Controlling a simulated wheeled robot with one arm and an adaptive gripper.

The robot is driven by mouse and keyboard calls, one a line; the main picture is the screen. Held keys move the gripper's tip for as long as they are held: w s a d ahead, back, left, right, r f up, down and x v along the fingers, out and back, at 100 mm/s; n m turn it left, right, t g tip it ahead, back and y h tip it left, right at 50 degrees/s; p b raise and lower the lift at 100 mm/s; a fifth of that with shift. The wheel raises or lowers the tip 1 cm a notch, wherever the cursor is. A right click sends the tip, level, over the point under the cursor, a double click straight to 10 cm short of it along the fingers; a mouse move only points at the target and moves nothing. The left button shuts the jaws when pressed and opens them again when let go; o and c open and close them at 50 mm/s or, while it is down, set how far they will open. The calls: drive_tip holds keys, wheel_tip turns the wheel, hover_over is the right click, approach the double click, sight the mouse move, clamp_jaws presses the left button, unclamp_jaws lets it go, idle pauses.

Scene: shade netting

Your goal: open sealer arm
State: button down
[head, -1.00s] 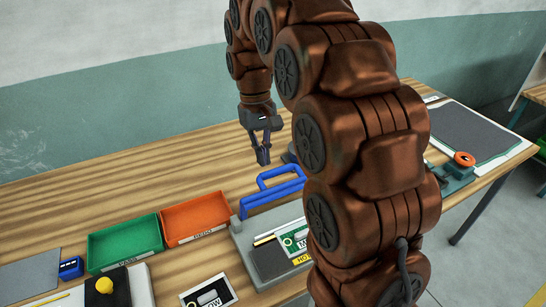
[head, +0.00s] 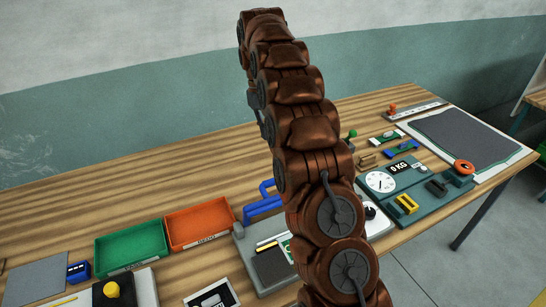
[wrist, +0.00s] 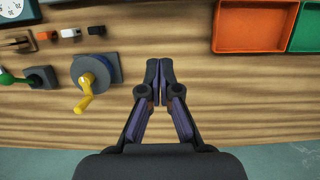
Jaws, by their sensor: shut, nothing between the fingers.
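The sealer (head: 242,245) is a grey device on the table with a blue looped handle (head: 264,205). My arm hides its right side in the head view, and I cannot tell how far its arm is raised. I cannot make out the sealer in the wrist view. My gripper (wrist: 159,66) is shut and empty, its fingertips together above bare wood in the wrist view. In the head view it is mostly hidden behind my arm, farther back than the blue handle.
An orange-red tray (head: 197,241) and a green tray (head: 132,266) stand left of the sealer. A dial scale (head: 381,183) is to the right. A device with a yellow crank (wrist: 86,103) lies left of my fingers in the wrist view. The table's back strip is clear.

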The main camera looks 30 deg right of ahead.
drive_tip(key=s+f+b, duration=0.5)
drive_tip(key=s+f, duration=0.1)
drive_tip(key=f, duration=0.3)
drive_tip(key=shift+s+f+b, duration=0.2)
drive_tip(key=shift+f+b, duration=0.1)
drive_tip(key=shift+b, duration=0.1)
idle(0.7)
drive_tip(key=shift+s+b, duration=0.2)
drive_tip(key=shift+b, duration=0.4)
drive_tip(key=s+r+t+b, duration=0.1)
drive_tip(key=b, duration=0.2)
drive_tip(key=shift+s+t, duration=0.25)
drive_tip(key=shift+t, duration=0.15)
